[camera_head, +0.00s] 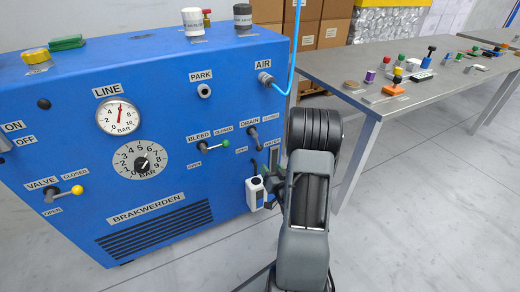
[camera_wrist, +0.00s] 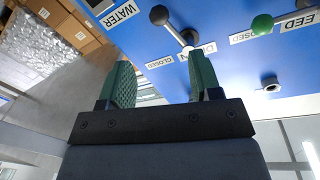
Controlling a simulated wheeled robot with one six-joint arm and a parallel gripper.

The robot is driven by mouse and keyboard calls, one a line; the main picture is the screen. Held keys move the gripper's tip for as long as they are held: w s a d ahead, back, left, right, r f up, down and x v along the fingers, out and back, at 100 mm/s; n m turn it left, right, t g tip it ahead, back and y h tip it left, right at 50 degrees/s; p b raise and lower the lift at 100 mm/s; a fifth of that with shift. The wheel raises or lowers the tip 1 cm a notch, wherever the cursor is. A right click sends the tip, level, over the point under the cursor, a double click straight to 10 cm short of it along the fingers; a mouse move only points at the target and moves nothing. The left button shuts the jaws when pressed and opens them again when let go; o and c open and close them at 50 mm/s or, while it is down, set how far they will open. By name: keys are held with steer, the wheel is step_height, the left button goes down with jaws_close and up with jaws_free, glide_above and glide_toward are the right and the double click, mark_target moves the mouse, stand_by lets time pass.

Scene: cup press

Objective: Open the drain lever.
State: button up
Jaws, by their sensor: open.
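In the head view my gripper (camera_head: 274,163) is partly hidden by my arm, close to the panel's right edge.
The bleed lever with a green knob (camera_head: 225,144) is left of the drain lever; its knob also shows in the wrist view (camera_wrist: 262,25). A grey table (camera_head: 340,72) stands right.

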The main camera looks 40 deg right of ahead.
mark_target(261, 150)
steer(key=b+x, duration=0.3)
steer(key=x, duration=1)
steer(key=shift+w+d+r, duration=0.1)
steer(key=shift+w+d, duration=0.05)
steer(key=shift+w, duration=0.05)
jaws_close()
